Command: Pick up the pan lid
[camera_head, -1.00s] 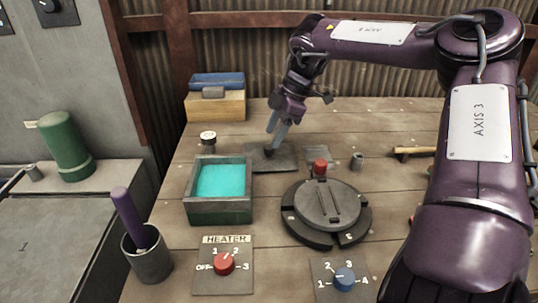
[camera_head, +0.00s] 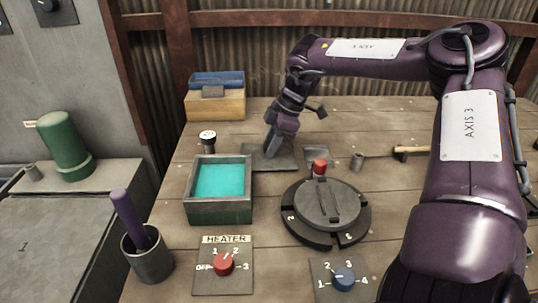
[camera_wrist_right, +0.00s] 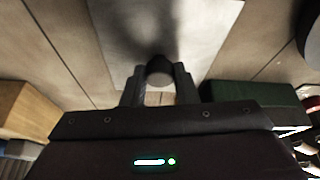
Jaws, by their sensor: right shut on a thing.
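The pan lid, a flat grey square plate (camera_head: 284,161), lies on the wooden table behind the teal-filled pan. It also shows in the wrist view as a pale plate (camera_wrist_right: 205,35) with a round knob (camera_wrist_right: 159,71). My right gripper (camera_head: 270,149) points down at the lid and hides the knob in the head view. In the wrist view its fingers (camera_wrist_right: 159,80) are on both sides of the knob, shut on it. The lid looks flat on the table. The square pan (camera_head: 220,212) is open, with teal liquid (camera_head: 220,182) inside. My left gripper is not in view.
A round dark turntable (camera_head: 322,208) with a red knob (camera_head: 320,166) stands right of the pan. A small jar (camera_head: 208,140) stands behind the pan. A heater dial (camera_head: 223,264), a blue dial (camera_head: 344,279) and a grey cup (camera_head: 148,259) are in front. A wooden box (camera_head: 215,104) stands behind.

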